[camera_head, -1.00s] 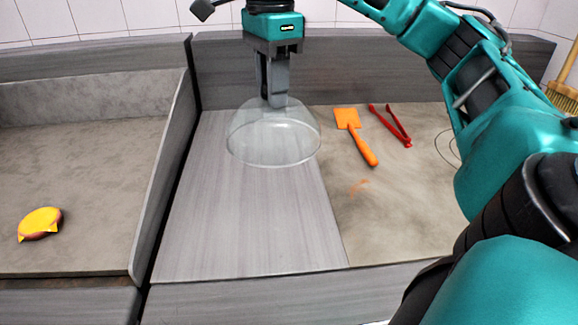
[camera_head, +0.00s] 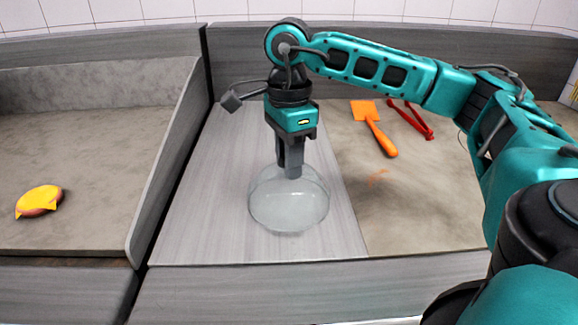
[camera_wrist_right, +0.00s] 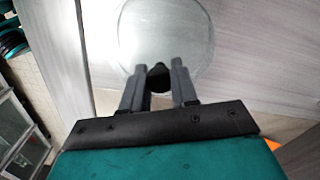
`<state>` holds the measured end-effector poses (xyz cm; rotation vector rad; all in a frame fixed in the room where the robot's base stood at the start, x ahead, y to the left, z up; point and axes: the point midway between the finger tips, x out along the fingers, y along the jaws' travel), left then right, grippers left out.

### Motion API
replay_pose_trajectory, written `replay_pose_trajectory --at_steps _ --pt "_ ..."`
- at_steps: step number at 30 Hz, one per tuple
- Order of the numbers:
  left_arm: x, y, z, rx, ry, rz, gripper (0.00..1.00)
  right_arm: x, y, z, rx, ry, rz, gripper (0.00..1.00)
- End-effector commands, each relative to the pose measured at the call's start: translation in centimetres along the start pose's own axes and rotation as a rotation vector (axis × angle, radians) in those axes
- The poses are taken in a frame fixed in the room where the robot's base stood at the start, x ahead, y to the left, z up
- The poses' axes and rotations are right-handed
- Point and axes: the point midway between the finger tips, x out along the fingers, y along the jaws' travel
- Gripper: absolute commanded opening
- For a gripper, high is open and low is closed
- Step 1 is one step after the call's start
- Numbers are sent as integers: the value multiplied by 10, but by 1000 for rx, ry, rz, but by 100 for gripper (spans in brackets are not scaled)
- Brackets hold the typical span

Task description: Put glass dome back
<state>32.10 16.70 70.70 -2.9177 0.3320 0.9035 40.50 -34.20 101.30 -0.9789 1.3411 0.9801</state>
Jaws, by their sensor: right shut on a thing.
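The clear glass dome (camera_head: 288,208) is over the grey wood-look board in the middle of the head view. My right gripper (camera_head: 291,174) points down from above and is shut on the top of the dome. In the right wrist view the dome (camera_wrist_right: 165,30) spreads out beyond the fingers, and the right gripper (camera_wrist_right: 160,75) has a dark knob between its fingertips. Whether the dome's rim touches the board or hangs just above it, I cannot tell. My left gripper is not in view.
An orange spatula (camera_head: 374,128) and red tongs (camera_head: 410,120) lie on the stained surface at right. A yellow-topped burger-like item (camera_head: 39,201) lies in the left bay, behind a raised divider (camera_head: 165,165). The board (camera_head: 200,225) is otherwise clear.

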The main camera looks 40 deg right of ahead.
Motion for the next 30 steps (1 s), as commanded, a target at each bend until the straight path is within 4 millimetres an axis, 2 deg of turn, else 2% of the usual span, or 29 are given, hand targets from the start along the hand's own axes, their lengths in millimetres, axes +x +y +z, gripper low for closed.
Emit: replay_pose_trajectory --at_steps 3,15,16,23,30 --pt "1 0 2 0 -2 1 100 12 0 0 0 0 -2 0" --pt "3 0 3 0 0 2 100 18 0 0 -1 -1 -2 0" --pt "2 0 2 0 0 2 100 17 0 0 -1 -1 -1 30" --pt "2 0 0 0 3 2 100 16 0 0 -1 -1 -1 52" --pt "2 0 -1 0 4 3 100 16 0 0 -1 -1 -1 54"
